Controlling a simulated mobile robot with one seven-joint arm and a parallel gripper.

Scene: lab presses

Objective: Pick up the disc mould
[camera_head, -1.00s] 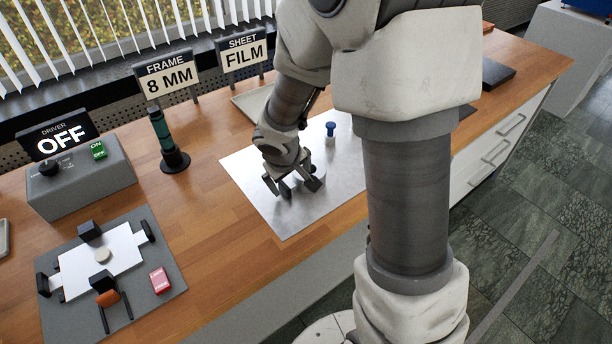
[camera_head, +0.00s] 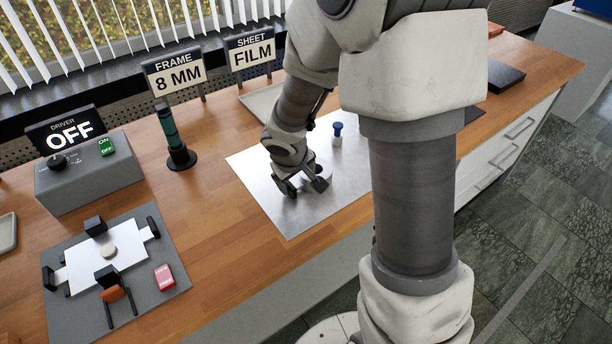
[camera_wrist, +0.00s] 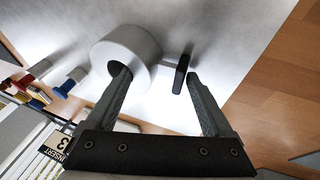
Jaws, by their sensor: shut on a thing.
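The disc mould, a thick silver ring (camera_wrist: 143,48), stands on the bright metal sheet, with a black tab (camera_wrist: 181,74) beside its right side. In the head view the ring (camera_head: 321,170) is partly hidden by my gripper (camera_head: 305,189). In the wrist view my gripper (camera_wrist: 158,75) has one finger at the ring's open middle and the other just right of the black tab. It is shut on the mould, with a clear gap between the fingers. The exact contact is hard to see. The mould appears to rest on the sheet.
A blue-topped peg (camera_head: 337,133) stands behind the mould on the metal sheet (camera_head: 262,172). To the left are a driver box reading OFF (camera_head: 85,172), a dark post (camera_head: 175,140) and a grey mat (camera_head: 165,303) with a fixture. Bare wood lies between.

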